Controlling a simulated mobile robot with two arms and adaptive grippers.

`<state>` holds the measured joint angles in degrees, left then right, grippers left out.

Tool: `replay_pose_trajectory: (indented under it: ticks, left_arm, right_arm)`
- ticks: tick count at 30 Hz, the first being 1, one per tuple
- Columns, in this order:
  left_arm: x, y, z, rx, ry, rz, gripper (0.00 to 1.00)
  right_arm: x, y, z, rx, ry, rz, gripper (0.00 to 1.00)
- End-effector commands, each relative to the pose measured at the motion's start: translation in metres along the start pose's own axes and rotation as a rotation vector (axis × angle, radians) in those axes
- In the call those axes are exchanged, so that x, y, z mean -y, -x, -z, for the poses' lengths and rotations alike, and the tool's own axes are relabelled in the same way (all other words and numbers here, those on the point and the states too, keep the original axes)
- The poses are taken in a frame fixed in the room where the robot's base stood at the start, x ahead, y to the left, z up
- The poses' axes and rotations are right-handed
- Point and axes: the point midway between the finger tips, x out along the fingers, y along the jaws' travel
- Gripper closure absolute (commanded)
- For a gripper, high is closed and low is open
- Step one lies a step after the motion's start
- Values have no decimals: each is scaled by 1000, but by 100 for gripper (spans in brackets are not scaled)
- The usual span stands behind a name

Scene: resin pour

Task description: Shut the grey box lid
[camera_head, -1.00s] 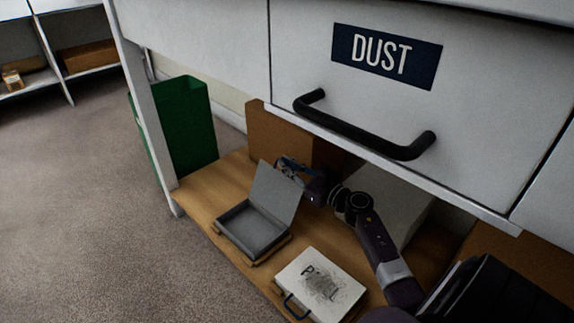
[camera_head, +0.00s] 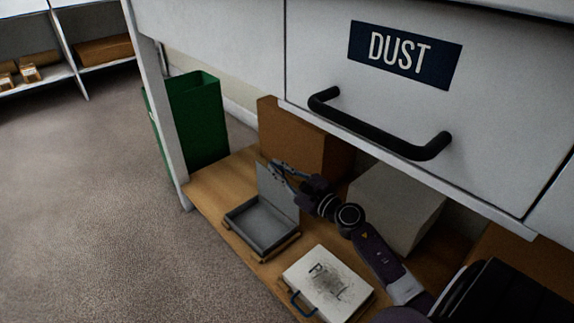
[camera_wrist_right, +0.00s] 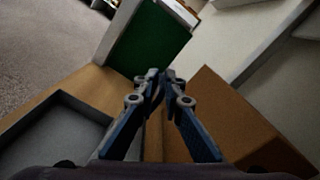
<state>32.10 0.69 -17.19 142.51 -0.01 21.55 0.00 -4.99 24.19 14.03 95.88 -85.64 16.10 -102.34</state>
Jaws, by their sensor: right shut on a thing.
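The grey box (camera_head: 250,240) sits open on the wooden shelf, with its shallow inside showing empty. Its lid (camera_head: 276,192) stands about upright along the back right side. My right gripper (camera_head: 276,168) is at the lid's top edge, shut on it. In the right wrist view the fingertips of my right gripper (camera_wrist_right: 158,78) are close together, and what lies between them is too small to make out. The grey box (camera_wrist_right: 62,135) also shows there at lower left. My left gripper is not in view.
The white "PULL" box (camera_head: 325,283) with a blue handle lies in front. A brown box (camera_head: 300,140) and a pale box (camera_head: 395,210) stand behind. The drawer with a black handle (camera_head: 380,130) overhangs the shelf. A green bin (camera_head: 195,120) stands at left.

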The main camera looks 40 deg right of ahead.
Motion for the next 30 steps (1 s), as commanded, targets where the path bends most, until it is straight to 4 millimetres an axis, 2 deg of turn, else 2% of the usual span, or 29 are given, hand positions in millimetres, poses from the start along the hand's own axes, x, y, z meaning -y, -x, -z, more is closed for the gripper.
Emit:
replay_pose_trajectory:
  ticks: [10, 25, 26, 30]
  left_arm:
    - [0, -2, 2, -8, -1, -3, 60]
    - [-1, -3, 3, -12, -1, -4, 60]
    - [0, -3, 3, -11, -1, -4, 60]
    - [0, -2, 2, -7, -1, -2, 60]
  right_arm:
    - [-22, 1, -10, -1, 143, -3, 100]
    - [-25, 1, -11, -2, 163, -2, 100]
    - [-25, 1, -11, -2, 163, -2, 90]
    - [-24, 1, -11, -1, 162, -2, 77]
